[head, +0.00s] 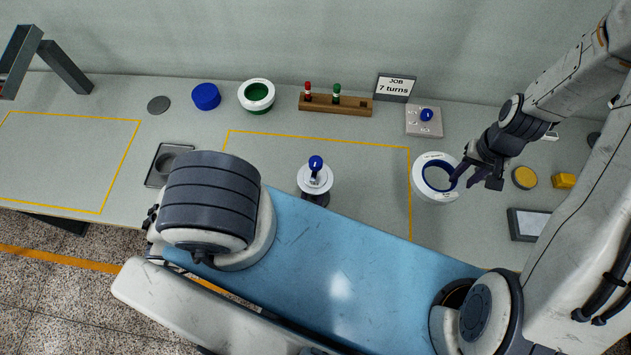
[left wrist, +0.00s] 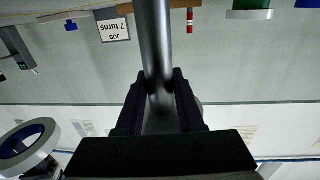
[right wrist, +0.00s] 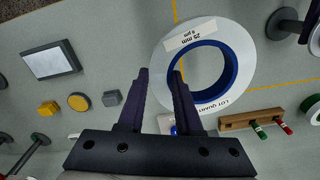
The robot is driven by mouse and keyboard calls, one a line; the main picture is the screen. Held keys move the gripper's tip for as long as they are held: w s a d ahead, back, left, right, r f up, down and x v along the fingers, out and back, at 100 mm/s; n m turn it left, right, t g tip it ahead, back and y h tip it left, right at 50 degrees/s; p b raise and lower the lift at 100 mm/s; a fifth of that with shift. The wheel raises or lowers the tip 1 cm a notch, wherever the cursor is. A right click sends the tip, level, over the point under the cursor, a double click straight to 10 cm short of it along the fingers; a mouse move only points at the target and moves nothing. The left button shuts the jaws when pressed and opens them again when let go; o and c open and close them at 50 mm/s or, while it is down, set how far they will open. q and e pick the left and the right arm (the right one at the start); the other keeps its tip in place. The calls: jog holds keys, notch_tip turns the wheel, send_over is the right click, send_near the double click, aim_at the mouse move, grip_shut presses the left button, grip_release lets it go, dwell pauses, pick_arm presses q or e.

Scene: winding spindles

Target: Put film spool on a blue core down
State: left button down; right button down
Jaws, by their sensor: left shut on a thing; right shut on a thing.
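The film spool (head: 422,193) is a white ring with a blue core. My right gripper (head: 473,180) is shut on its wall. In the right wrist view (right wrist: 160,80) one finger is outside the white ring (right wrist: 243,50) and the other inside the blue core. The spool appears held clear of the table, right of the yellow-outlined middle area. It also shows in the left wrist view (left wrist: 46,132). A blue-topped spindle (head: 315,180) stands mid-table.
A wooden rack (head: 345,105) with red and green pegs, a "JOB 7 turns" sign (head: 395,87) and a grey plate with blue knob (head: 420,128) stand at the back. A yellow disc (head: 524,178), yellow block (head: 563,181) and grey-framed panel (head: 528,224) lie right. The left outlined area is clear.

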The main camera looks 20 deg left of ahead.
dwell(0.3)
jog(key=s+a+r+m, duration=0.1)
jog(key=s+a, duration=0.3)
jog(key=a, duration=1)
jog(key=s+a+r+m, duration=0.15)
jog(key=s+a, duration=0.25)
jog(key=a, duration=1)
notch_tip(320, 180, down, 10)
jog(key=shift+s+a+r, duration=0.15)
jog(key=shift+a+r, duration=0.05)
jog(key=shift+a, duration=0.1)
jog(key=shift+f+n, duration=0.1)
jog(key=shift+n, duration=0.15)
jog(key=c, duration=0.9)
grip_release()
jog(key=shift+o, duration=0.2)
